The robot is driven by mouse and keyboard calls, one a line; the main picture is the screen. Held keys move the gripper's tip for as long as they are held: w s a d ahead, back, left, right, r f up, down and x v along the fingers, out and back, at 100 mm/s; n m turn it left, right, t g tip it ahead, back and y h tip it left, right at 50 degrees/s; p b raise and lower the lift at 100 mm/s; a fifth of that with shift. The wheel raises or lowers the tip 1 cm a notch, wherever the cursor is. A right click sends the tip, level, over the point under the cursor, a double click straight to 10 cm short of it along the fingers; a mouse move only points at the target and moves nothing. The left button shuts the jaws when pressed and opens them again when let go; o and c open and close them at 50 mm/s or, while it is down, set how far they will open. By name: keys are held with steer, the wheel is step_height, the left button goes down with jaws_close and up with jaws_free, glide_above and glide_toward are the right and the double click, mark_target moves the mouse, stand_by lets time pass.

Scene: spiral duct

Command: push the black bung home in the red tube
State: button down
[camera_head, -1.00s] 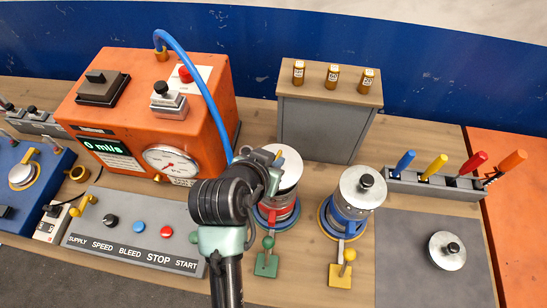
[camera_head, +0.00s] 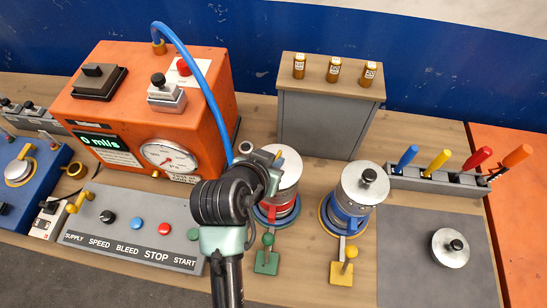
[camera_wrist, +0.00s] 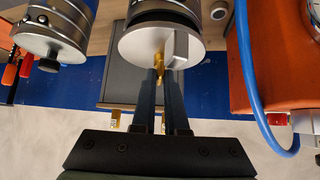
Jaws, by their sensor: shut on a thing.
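The red tube (camera_head: 283,203) stands upright right of my arm, its red band partly hidden by my wrist. A silver disc (camera_head: 287,165) tops it and also shows in the wrist view (camera_wrist: 140,45). A black band (camera_wrist: 165,17) runs behind the disc's rim; I cannot tell whether it is the black bung. No separate bung shows clearly on this tube. My gripper (camera_wrist: 160,75) is shut on a small brass piece (camera_wrist: 160,58) at the disc's face, beside a pale grey block (camera_wrist: 176,47). In the head view my wrist hides the fingers.
A blue-banded tube (camera_head: 349,205) stands close on the right. An orange machine (camera_head: 120,120) with a blue hose (camera_head: 205,85) is on the left, behind a button panel (camera_head: 135,232). A grey cabinet (camera_head: 325,125) stands behind. A loose silver lid (camera_head: 450,252) lies on the grey mat.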

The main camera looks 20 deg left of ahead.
steer(key=shift+f+b, duration=0.5)
steer(key=shift+f, duration=0.35)
steer(key=c, duration=0.9)
jaws_free()
steer(key=shift+o, duration=0.2)
steer(key=b+v, duration=0.1)
steer(key=v, duration=1.2)
